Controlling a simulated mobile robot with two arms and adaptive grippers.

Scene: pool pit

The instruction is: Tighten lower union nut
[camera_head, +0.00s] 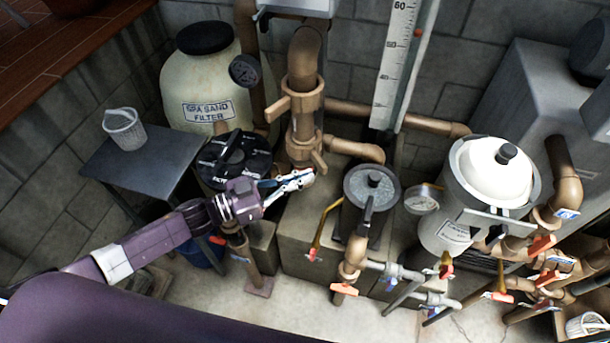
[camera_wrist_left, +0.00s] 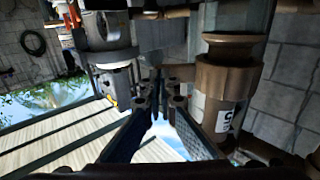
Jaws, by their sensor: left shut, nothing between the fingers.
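A brown vertical pipe assembly stands at the upper middle of the head view. It carries two winged collars: an upper union nut (camera_head: 295,103) and a lower union nut (camera_head: 302,153) with a lug pointing down to the right. My left gripper (camera_head: 306,177) is shut and empty, just below and in front of the lower nut; whether it touches the lug I cannot tell. In the left wrist view the shut fingertips (camera_wrist_left: 164,100) point ahead, with a brown pipe fitting (camera_wrist_left: 226,80) close on their right. My right gripper is not in view.
A sand filter tank (camera_head: 205,80) and a black multiport valve (camera_head: 235,157) stand left of the pipe. A grey-lidded pump (camera_head: 372,186), a gauge (camera_head: 421,199) and several valves crowd the right.

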